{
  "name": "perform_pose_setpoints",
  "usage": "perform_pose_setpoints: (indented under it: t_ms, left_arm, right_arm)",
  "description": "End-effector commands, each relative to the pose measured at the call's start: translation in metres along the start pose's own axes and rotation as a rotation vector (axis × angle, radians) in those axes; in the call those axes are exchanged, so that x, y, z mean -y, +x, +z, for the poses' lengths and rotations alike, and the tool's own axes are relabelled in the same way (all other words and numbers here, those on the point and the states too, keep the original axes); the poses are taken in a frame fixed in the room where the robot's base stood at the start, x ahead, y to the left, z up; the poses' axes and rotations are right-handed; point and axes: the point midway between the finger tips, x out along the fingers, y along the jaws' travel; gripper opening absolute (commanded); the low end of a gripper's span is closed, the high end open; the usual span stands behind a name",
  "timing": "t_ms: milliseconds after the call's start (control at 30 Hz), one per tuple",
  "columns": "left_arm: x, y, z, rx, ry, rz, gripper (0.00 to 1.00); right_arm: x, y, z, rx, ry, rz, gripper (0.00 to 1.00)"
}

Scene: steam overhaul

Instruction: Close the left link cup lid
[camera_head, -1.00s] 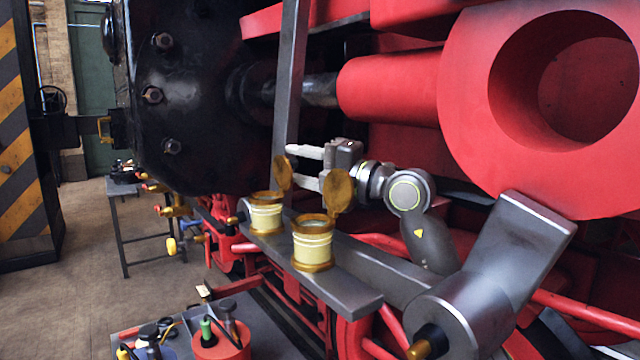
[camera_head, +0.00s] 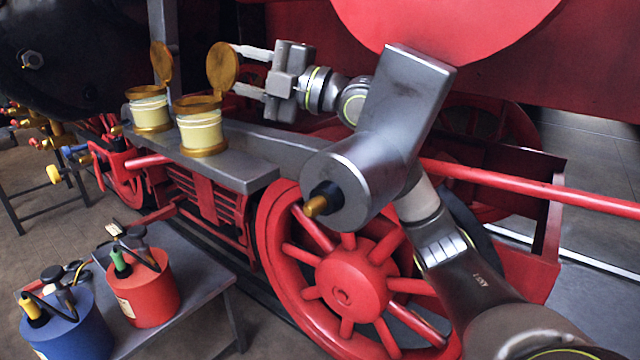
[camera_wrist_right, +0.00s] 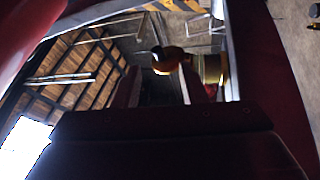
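Two cream cups with brass rims stand on a grey bar: the left cup (camera_head: 149,112) and the right cup (camera_head: 201,130). Both brass lids, the left lid (camera_head: 161,63) and the right lid (camera_head: 222,66), stand up open. My right gripper (camera_head: 238,70) points left, its two fingers apart and empty, just right of the right lid; I cannot tell whether they touch it. In the right wrist view a brass lid (camera_wrist_right: 168,60) and part of a cup (camera_wrist_right: 211,69) show beyond the open fingers (camera_wrist_right: 158,92). My left gripper is not in view.
A low grey table (camera_head: 195,292) holds a red can (camera_head: 148,293) and a blue can (camera_head: 75,325). A red rod (camera_head: 530,183) runs to the right.

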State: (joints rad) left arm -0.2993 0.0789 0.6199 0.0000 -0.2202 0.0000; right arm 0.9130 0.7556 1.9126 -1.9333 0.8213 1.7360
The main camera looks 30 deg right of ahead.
Motion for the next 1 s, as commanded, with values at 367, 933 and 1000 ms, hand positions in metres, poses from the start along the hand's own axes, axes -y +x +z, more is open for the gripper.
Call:
perform_pose_setpoints:
  t_ms: [367,933,1000]
  left_arm:
    - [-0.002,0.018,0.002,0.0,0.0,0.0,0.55]
    - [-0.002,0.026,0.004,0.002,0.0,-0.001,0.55]
    - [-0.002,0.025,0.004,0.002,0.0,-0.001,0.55]
  right_arm:
    - [0.003,-0.052,0.002,0.004,-0.003,-0.002,0.38]
    - [0.032,-0.08,0.044,0.011,0.137,0.031,0.38]
    - [0.041,-0.08,0.055,0.017,0.169,0.04,0.38]
